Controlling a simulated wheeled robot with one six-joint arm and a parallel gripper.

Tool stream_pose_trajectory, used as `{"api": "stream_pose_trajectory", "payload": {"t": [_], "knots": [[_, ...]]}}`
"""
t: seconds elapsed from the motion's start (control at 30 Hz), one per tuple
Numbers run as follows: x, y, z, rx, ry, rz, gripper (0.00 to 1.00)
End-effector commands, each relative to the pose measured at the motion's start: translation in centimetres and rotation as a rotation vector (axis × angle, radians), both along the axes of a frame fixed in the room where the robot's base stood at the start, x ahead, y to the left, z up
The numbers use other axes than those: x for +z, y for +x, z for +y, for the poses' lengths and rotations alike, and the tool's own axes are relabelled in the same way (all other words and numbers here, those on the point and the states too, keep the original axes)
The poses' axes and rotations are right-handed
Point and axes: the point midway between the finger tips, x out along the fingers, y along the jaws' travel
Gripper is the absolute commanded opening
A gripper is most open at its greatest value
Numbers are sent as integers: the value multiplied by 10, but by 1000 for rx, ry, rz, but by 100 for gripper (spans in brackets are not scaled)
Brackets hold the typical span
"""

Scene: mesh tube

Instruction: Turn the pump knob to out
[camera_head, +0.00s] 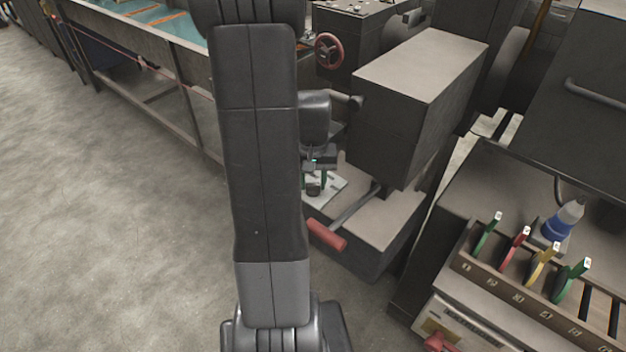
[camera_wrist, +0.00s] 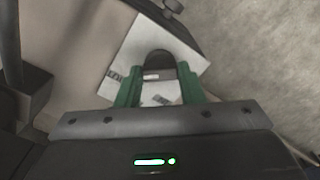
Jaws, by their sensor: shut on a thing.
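The pump knob (camera_wrist: 157,66) is dark and rounded with a pale mark on its near side. It sits on a white label plate (camera_wrist: 128,57), which also shows in the head view (camera_head: 331,186). My gripper (camera_wrist: 158,86) has its two green fingers on either side of the knob and is shut on it. In the head view my gripper (camera_head: 315,180) is low over the plate beside the large grey machine. The dark marks printed on the plate are too blurred to read, so I cannot tell which way the knob points. My arm hides part of the area.
A lever with a red handle (camera_head: 326,235) sticks out just in front of the plate. The machine's box-shaped head (camera_head: 415,100) overhangs on the right. A red handwheel (camera_head: 328,50) is behind. A rack (camera_head: 500,285) with coloured-handled tools stands at right. Open floor lies left.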

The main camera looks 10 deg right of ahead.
Motion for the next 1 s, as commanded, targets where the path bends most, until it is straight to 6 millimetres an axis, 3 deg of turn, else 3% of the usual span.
{"api": "stream_pose_trajectory", "payload": {"t": [0.03,0.07,0.17,0.57,0.67,1.0], "knots": [[1,1,0,-1,-1,-4,12],[1,1,0,-1,-1,-4,38],[1,1,0,-1,-1,-4,56],[9,1,0,0,-1,-4,56],[23,1,0,0,-1,-5,56],[100,2,0,0,-1,-8,56]]}}
